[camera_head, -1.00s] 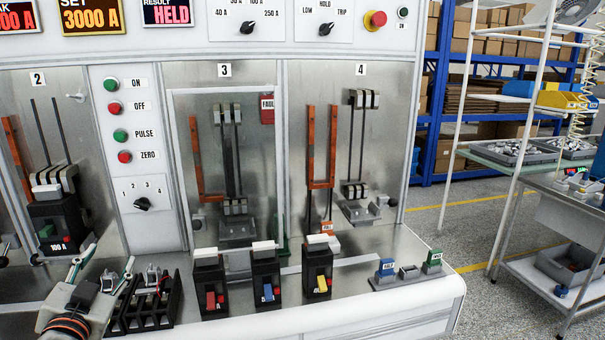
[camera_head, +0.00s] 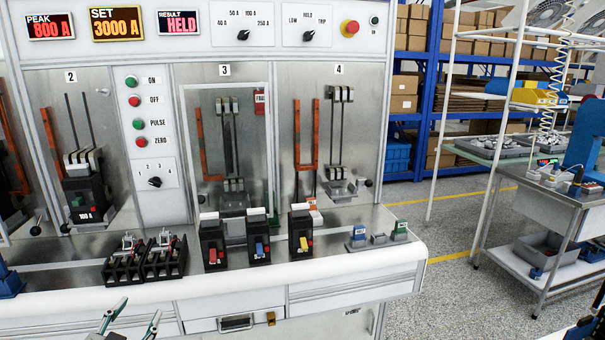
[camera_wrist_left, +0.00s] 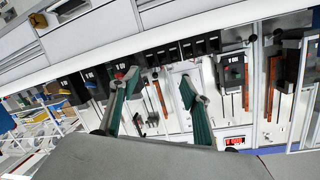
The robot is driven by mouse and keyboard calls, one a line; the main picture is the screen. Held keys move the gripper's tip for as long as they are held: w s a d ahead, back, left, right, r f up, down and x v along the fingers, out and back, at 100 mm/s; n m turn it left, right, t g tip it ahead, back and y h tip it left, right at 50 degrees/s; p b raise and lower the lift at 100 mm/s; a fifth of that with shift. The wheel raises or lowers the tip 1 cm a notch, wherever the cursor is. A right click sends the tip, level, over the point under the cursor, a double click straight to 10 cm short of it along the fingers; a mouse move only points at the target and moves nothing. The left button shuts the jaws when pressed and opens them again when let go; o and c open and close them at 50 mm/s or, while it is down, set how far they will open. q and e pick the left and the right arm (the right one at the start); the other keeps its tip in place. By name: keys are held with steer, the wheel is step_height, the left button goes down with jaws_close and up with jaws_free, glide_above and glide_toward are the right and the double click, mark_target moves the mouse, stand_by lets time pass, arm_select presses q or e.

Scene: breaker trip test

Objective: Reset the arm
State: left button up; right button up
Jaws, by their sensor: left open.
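My left gripper (camera_head: 134,320) is at the bottom of the head view, in front of and below the bench's front edge. Its green-sided fingers are apart with nothing between them. They also show in the left wrist view (camera_wrist_left: 158,85), where the bench appears tilted and upside down. The test bench (camera_head: 330,268) carries three black breakers with a red (camera_head: 212,255), a blue (camera_head: 259,250) and a yellow lever (camera_head: 303,243). A breaker marked 100 A (camera_head: 86,200) sits in bay 2. My right gripper is not seen.
Two black open holders (camera_head: 145,262) stand on the bench left of the breakers. Blue and green tagged blocks (camera_head: 380,238) stand at its right end. The result display (camera_head: 178,22) reads HELD. A steel cart (camera_head: 545,205) stands at right, with open floor between.

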arm_select(q)
steer(key=s+d+f+g+h, duration=0.1)
steer(key=s+d+f, duration=0.3)
steer(key=s+f, duration=0.3)
steer(key=s+d+f+g+h, duration=0.1)
steer(key=s+d+f, duration=0.4)
steer(key=f, duration=0.9)
steer(key=s+d+f+g+h, duration=0.2)
steer(key=s+d+f+g, duration=0.1)
steer(key=s+f, duration=0.7)
steer(key=shift+d+f, duration=0.15)
steer(key=shift+d, duration=0.65)
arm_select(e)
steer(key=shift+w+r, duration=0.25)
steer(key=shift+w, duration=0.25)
